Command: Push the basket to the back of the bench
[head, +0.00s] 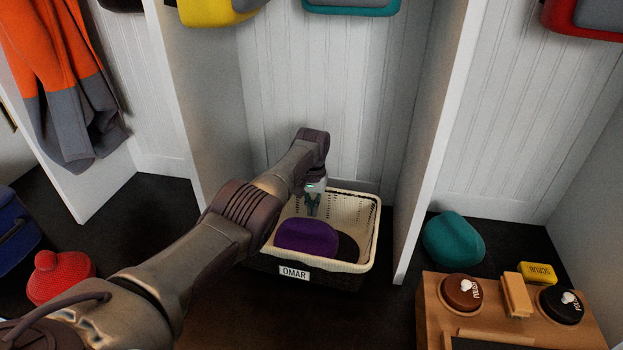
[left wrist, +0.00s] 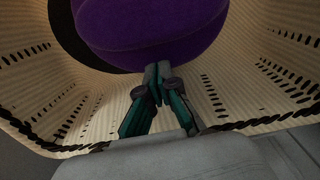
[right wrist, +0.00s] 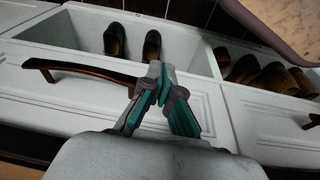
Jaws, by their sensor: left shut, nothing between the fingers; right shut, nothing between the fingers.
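The basket (head: 376,225), cream woven inside with a dark outside and an OMAR label (head: 294,273), stands on the dark bench in the middle cubby. Its rear rim is close to the back wall; I cannot tell whether they touch. It holds a purple hat (head: 306,237) and a dark item beside it. My left gripper (head: 313,208) is shut and empty, pointing down over the basket's rear part. The left wrist view shows its fingertips (left wrist: 157,74) beside the purple hat (left wrist: 150,35), within the basket's walls (left wrist: 245,80). My right gripper (right wrist: 160,75) is shut and empty, away from the basket.
White dividers (head: 435,140) flank the cubby. A red hat (head: 60,278) lies left, a teal hat (head: 453,240) right. A wooden caddy (head: 432,310) with brushes stands at front right. The right wrist view shows shoes (right wrist: 115,40) in an open compartment and a drawer handle (right wrist: 80,68).

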